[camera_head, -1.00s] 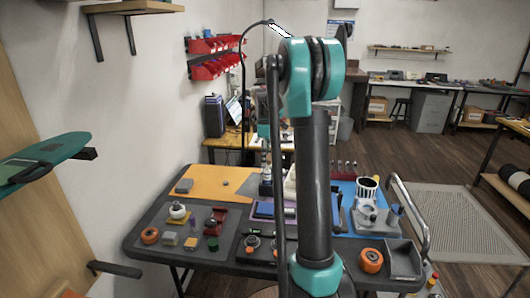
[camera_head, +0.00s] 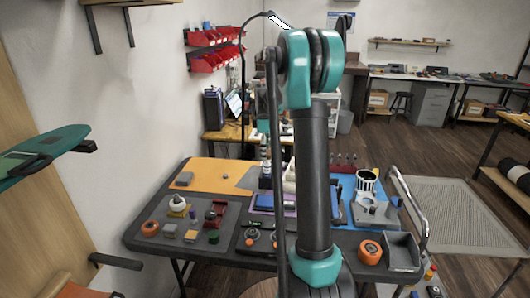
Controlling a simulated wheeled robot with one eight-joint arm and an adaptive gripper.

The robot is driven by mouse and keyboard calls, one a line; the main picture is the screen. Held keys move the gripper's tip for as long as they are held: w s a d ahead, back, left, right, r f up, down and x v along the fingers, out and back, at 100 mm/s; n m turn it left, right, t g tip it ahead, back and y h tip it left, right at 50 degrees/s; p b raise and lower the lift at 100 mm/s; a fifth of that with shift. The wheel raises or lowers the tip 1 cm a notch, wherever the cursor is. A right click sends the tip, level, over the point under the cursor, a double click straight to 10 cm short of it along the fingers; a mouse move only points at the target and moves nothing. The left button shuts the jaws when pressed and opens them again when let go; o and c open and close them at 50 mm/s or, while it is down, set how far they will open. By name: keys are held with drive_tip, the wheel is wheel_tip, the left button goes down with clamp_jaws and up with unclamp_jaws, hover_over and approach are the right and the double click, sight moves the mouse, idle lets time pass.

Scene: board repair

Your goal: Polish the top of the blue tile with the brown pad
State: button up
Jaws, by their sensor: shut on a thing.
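My teal and black arm stands upright across the middle of the view and covers part of the workbench (camera_head: 140,246). I cannot make out my gripper; neither its fingers nor anything in them shows. I cannot pick out the brown pad. A dark blue flat block (camera_head: 264,201) lies on a purple mat near the middle of the bench, just left of my arm. I cannot tell whether it is the blue tile. A bright blue mat (camera_head: 345,184) lies to the right, partly behind my arm.
A grey mat with small parts is at the left, with an orange roller (camera_head: 150,228). An orange mat (camera_head: 205,173) is behind it. A white cylinder on a grey fixture (camera_head: 372,207), another orange roller (camera_head: 370,252) and a grey bin (camera_head: 402,252) stand at the right.

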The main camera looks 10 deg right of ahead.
drive_tip(key=shift+f, duration=0.5)
idle(1.3)
drive_tip(key=shift+r, duration=3.5)
drive_tip(key=shift+s, duration=0.1)
